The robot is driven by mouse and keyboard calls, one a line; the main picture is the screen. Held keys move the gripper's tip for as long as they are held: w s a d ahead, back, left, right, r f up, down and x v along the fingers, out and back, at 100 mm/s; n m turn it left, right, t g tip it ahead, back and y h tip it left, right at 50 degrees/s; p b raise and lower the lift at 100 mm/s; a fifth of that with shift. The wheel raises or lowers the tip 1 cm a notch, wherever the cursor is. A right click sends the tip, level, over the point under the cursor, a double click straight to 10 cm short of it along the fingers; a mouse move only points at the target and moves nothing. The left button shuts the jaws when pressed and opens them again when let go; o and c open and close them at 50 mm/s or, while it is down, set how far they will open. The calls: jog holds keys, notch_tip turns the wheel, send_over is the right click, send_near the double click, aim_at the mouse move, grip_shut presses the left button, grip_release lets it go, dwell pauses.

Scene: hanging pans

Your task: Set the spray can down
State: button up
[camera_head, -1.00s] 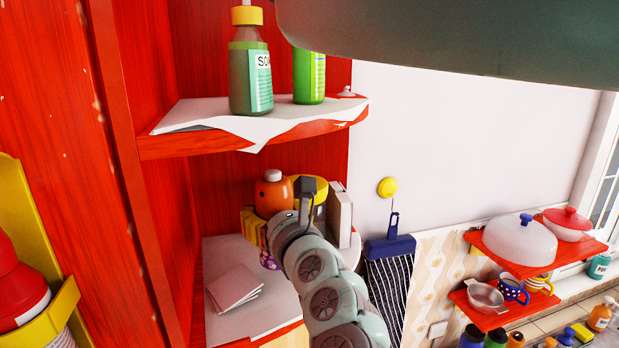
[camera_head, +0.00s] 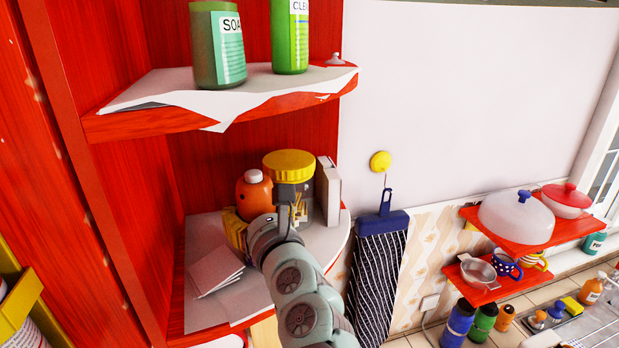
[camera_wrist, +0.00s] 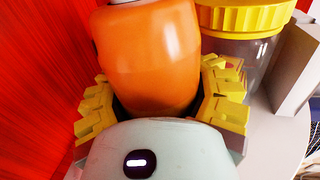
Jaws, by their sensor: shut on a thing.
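The spray can (camera_head: 254,196) is orange with a pale cap and stands upright in the lower compartment of the red cabinet. It also fills the middle of the wrist view (camera_wrist: 150,62). My gripper (camera_wrist: 165,100) has its yellow fingers closed on both sides of the can. In the head view, my gripper (camera_head: 238,228) is partly hidden by my own wrist. The can's base is hidden, so I cannot tell whether it touches the shelf (camera_head: 205,235).
A clear jar with a yellow lid (camera_head: 290,165) stands close right of the can, with a pale upright box or book (camera_head: 327,190) beyond it. White papers (camera_head: 215,272) lie at the shelf's front left. An upper shelf (camera_head: 130,122) with green bottles (camera_head: 218,45) overhangs.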

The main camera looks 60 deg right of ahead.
jog(key=o, duration=1.5)
jog(key=shift+f, duration=0.1)
jog(key=shift+c, duration=0.2)
jog(key=shift+r+p, duration=0.25)
jog(key=shift+p, duration=0.1)
jog(key=shift+s+f, duration=0.1)
jog(key=shift+s, duration=0.15)
jog(key=v, duration=1.1)
jog(key=shift+s+a+b, duration=0.2)
jog(key=shift+s+b, duration=0.05)
jog(key=shift+b, duration=0.1)
